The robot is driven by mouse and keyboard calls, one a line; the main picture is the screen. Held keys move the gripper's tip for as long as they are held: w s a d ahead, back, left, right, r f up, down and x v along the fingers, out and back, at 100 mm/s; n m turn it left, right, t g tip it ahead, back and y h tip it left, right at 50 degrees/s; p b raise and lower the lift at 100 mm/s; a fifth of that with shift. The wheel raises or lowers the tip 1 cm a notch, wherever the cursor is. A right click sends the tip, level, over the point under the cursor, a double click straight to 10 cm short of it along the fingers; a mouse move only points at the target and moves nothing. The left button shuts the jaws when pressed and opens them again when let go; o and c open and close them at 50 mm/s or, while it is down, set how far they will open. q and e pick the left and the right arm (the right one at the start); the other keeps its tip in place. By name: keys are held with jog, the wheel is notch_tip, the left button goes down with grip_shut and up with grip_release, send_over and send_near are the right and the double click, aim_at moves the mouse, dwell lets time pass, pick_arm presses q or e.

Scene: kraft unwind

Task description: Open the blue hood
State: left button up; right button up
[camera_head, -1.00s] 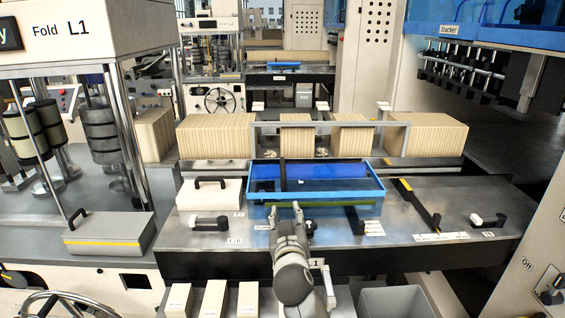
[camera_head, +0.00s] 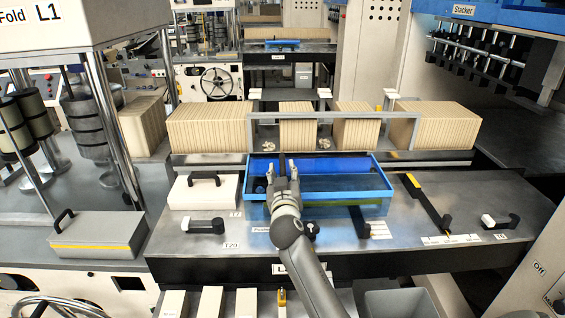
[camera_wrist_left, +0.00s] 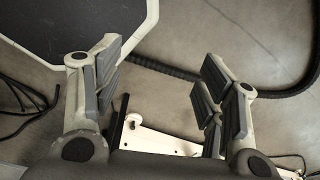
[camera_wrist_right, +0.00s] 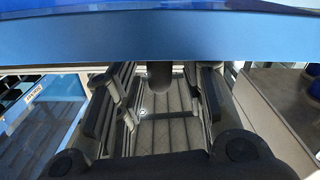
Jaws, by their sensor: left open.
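The blue hood (camera_head: 384,192) is a blue-rimmed, box-like cover with see-through faces in the middle of the metal table. A bright blue panel runs along its back. My right gripper (camera_head: 283,180) is over the hood's left half, its fingers apart. A dark upright bar (camera_head: 283,160) shows just beyond the fingertips. In the right wrist view a blue panel (camera_wrist_right: 160,38) spans the top, and a dark round piece (camera_wrist_right: 160,75) shows between the open fingers; I cannot tell whether they touch it. My left gripper (camera_wrist_left: 160,85) is open and empty above the floor, outside the head view.
A white block with a black handle (camera_head: 203,190) is left of the hood. A black bar with a yellow tip (camera_head: 428,203) lies to its right. Stacked kraft sheets (camera_head: 210,128) and a grey frame (camera_head: 320,116) stand behind. A grey bin (camera_head: 398,303) is below the front edge.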

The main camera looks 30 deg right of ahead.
aim_at(282, 163)
jog(key=x, duration=0.3)
jog(key=shift+w+d+r+p, duration=0.1)
jog(key=shift+w+d+p, duration=0.1)
jog(key=shift+p, duration=0.2)
jog(key=shift+w+d, duration=0.1)
jog(key=shift+w, duration=0.15)
pick_arm(q)
jog(key=shift+w+d+r, duration=0.45)
jog(key=shift+w+r, duration=0.2)
jog(key=shift+w, duration=0.15)
pick_arm(e)
grip_shut()
